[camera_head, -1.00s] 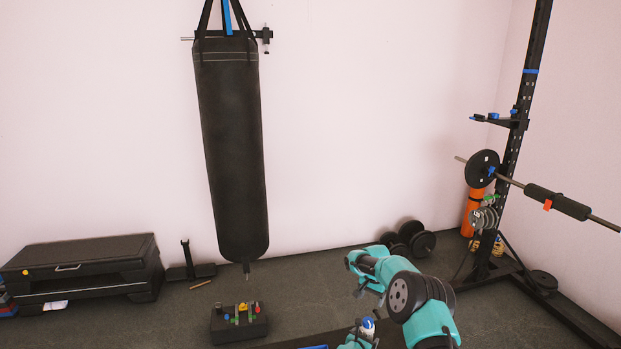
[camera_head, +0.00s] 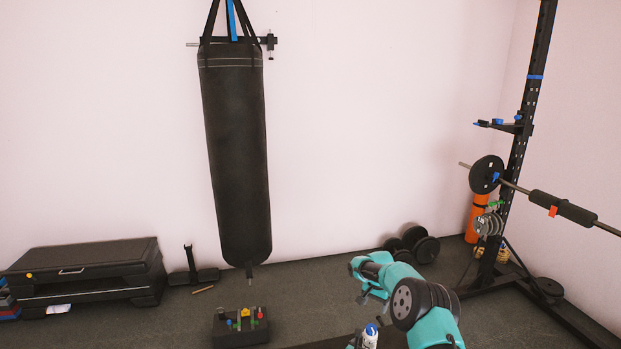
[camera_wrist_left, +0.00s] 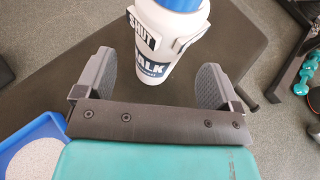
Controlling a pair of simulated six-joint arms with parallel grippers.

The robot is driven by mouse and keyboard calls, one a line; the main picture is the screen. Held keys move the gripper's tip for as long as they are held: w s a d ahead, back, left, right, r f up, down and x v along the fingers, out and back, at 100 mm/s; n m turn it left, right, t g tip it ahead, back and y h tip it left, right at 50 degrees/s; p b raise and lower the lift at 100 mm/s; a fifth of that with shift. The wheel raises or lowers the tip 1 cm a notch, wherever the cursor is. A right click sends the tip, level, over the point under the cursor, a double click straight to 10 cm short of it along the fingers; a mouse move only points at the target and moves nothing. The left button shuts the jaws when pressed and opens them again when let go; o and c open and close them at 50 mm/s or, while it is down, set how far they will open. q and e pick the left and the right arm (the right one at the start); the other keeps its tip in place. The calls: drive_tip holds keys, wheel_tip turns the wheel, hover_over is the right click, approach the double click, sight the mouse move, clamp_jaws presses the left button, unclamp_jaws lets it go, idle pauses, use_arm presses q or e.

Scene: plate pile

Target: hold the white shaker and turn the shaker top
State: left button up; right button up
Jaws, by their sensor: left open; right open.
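The white shaker (camera_wrist_left: 158,48) with a blue top (camera_wrist_left: 181,4) stands upright on a dark surface in the left wrist view.
A blue tray with pale contents (camera_wrist_left: 38,150) lies beside my left gripper. A black block with coloured pegs (camera_head: 240,328) is to the left. A punching bag (camera_head: 236,160) hangs behind.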

use_arm(q)
drive_tip(key=v, duration=0.8)
drive_tip(key=shift+s, duration=0.15)
drive_tip(key=shift+a+r, duration=0.1)
